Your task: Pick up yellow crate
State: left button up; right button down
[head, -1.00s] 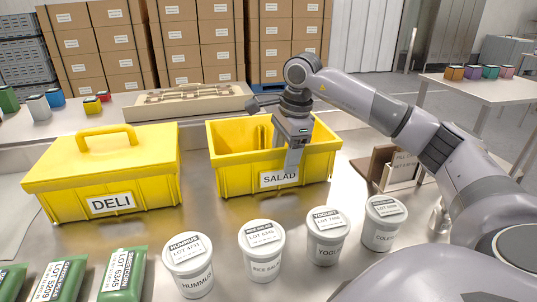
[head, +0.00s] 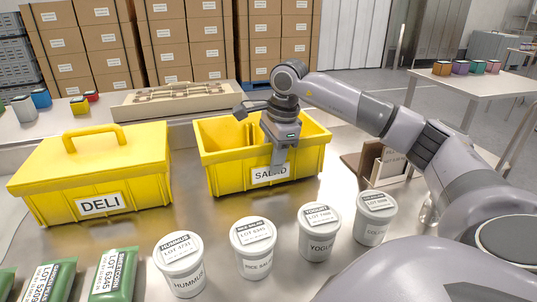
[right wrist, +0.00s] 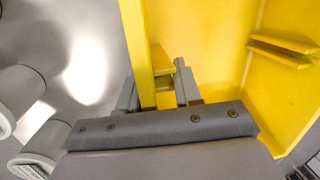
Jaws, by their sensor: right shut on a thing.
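The open yellow crate (head: 228,176) with a SALAD label stands in the middle of the steel counter in the head view. My right gripper (head: 279,158) reaches down from above onto its front wall, near the label. In the right wrist view, the fingers (right wrist: 157,92) stand on either side of the yellow wall (right wrist: 140,45), shut on it. The crate looks level, and I cannot tell any gap beneath it. A lidded yellow box (head: 95,165) labelled DELI, with a top handle, sits to its left. My left gripper is not in view.
White tubs, including hummus (head: 182,268), rice salad (head: 254,250) and yogurt (head: 319,236), stand in front of the crate. Green packets (head: 112,275) lie at front left. A beige tray (head: 180,100) is behind, and a small sign holder (head: 388,165) stands to the right.

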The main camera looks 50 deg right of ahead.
notch_tip(320, 180, up, 20)
jog(key=p, duration=0.5)
jog(key=shift+s+f, duration=0.1)
jog(key=shift+f, duration=0.1)
dwell(0.5)
